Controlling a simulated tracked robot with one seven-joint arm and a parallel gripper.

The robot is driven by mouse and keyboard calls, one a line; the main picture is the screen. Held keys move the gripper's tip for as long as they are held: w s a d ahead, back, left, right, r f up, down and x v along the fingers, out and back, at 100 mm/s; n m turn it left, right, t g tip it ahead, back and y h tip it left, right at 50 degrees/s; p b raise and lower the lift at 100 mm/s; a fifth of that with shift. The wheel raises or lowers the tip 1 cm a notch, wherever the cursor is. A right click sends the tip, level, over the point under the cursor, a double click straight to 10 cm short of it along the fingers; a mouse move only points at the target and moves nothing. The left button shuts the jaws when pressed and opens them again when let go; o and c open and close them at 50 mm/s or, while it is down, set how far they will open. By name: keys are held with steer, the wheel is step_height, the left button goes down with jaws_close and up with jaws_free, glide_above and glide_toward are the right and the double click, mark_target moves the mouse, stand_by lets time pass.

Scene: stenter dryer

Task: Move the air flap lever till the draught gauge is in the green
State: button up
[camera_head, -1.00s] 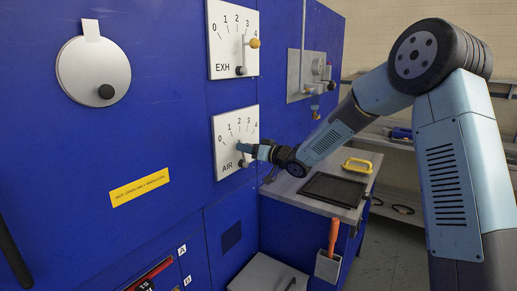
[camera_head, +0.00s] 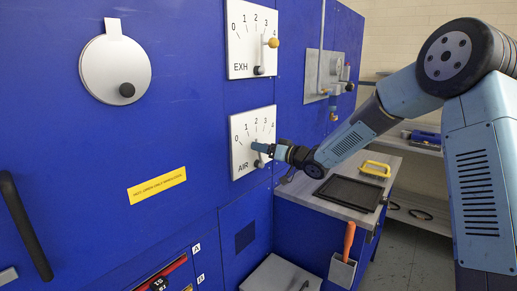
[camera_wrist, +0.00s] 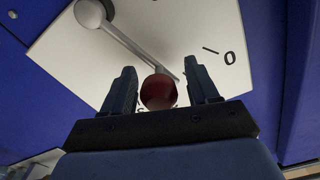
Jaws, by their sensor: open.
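The AIR plate (camera_head: 240,152) is white with a scale from 0 to 4 and sits on the blue cabinet front. My gripper (camera_head: 262,148) is at this plate in the head view and hides most of the air flap lever. In the wrist view the lever is a grey bar (camera_wrist: 125,40) running from a round pivot to a dark red knob (camera_wrist: 158,93). The knob lies between the two fingers of my open gripper (camera_wrist: 160,67), with gaps visible on both sides. I cannot make out a draught gauge with a green band in either view.
The EXH plate (camera_head: 240,52) above has its own lever with a yellow knob (camera_head: 273,43). A round grey disc (camera_head: 115,65) is at the left. An orange-handled tool (camera_head: 349,238) stands in a holder.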

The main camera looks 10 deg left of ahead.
steer(key=v, duration=1.3)
steer(key=shift+d, duration=0.4)
steer(key=shift+s, duration=0.15)
